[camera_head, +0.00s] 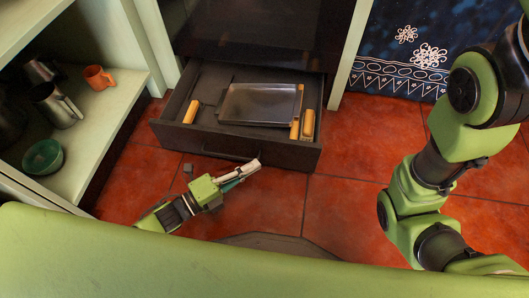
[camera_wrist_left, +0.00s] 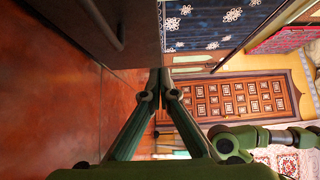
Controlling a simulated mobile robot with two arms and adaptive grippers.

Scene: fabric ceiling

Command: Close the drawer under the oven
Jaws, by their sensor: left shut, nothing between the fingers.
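The drawer (camera_head: 240,148) under the dark oven (camera_head: 250,35) is pulled out over the red floor in the head view. It holds a metal baking tray (camera_head: 258,104) and several yellow-handled items. My left gripper (camera_head: 256,164) is shut and empty, with its fingertips close in front of the drawer's front face, right of centre. I cannot tell whether they touch it. In the left wrist view the shut fingers (camera_wrist_left: 160,75) point along a dark panel with a bar handle (camera_wrist_left: 104,24). My right gripper is out of view; only my right arm shows.
An open shelf unit (camera_head: 115,95) stands at the left with an orange mug (camera_head: 98,77), metal jugs (camera_head: 55,105) and a green bowl (camera_head: 43,157). A blue patterned cloth (camera_head: 405,50) hangs at the right. The tiled floor (camera_head: 345,150) right of the drawer is clear.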

